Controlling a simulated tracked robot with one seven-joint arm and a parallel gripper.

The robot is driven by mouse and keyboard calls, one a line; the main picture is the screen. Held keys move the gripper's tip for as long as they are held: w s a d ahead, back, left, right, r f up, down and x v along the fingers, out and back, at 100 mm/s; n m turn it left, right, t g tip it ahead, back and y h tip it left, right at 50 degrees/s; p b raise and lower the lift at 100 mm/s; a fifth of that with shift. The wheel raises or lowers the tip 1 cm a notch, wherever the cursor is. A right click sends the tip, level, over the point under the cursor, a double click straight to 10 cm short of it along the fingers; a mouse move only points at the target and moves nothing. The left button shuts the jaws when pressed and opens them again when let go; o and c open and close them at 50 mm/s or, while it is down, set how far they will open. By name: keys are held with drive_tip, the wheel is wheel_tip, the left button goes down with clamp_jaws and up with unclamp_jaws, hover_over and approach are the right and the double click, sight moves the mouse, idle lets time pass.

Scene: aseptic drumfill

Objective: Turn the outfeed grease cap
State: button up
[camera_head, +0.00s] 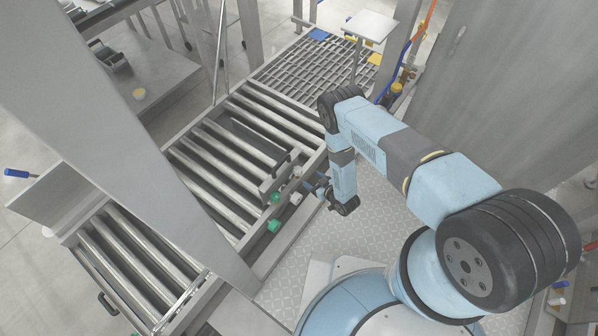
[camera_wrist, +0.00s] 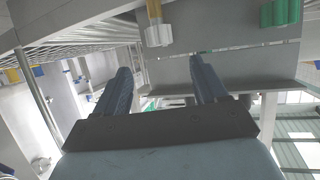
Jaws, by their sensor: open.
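Several caps sit along the near side rail of the roller conveyor in the head view: a green cap (camera_head: 275,197), a lower green cap (camera_head: 274,226), a white cap (camera_head: 296,198) and an upper white cap (camera_head: 297,171). I cannot tell which is the outfeed grease cap. My gripper (camera_head: 321,186) is just right of the caps, apart from them. In the wrist view my gripper (camera_wrist: 162,64) is open with nothing between its fingers. A ribbed green cap (camera_wrist: 279,13) shows at top right, and a white fitting with a yellow stem (camera_wrist: 158,34) at top centre, both beyond the fingertips.
The roller conveyor (camera_head: 222,150) runs diagonally, with a grating (camera_head: 318,72) at its far end. A broad grey post (camera_head: 130,120) crosses the left foreground. A small plate on a stand (camera_head: 370,25) rises behind my arm. Chequered floor plate (camera_head: 340,240) below is clear.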

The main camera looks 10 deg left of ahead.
sight(300, 170)
drive_tip(key=x, duration=1)
drive_tip(key=shift+c, duration=0.4)
drive_tip(key=c, duration=1)
drive_tip(key=shift+o, duration=0.2)
drive_tip(key=shift+w, duration=0.1)
drive_tip(key=n+g, duration=0.1)
drive_tip(key=n+g+y, duration=0.1)
drive_tip(key=n+g, duration=0.1)
drive_tip(key=shift+w+d+y, duration=0.2)
drive_tip(key=shift+y, duration=0.1)
drive_tip(key=shift+w+n+g+y, duration=0.15)
drive_tip(key=shift+n+g+y, duration=0.05)
drive_tip(key=shift+n+g, duration=0.8)
drive_tip(key=shift+w+n+g+y, duration=0.1)
drive_tip(key=shift+n+g+y, duration=0.1)
drive_tip(key=shift+n+g, duration=0.8)
drive_tip(key=shift+g, duration=0.4)
drive_tip(key=o, duration=1)
drive_tip(key=shift+s, duration=0.1)
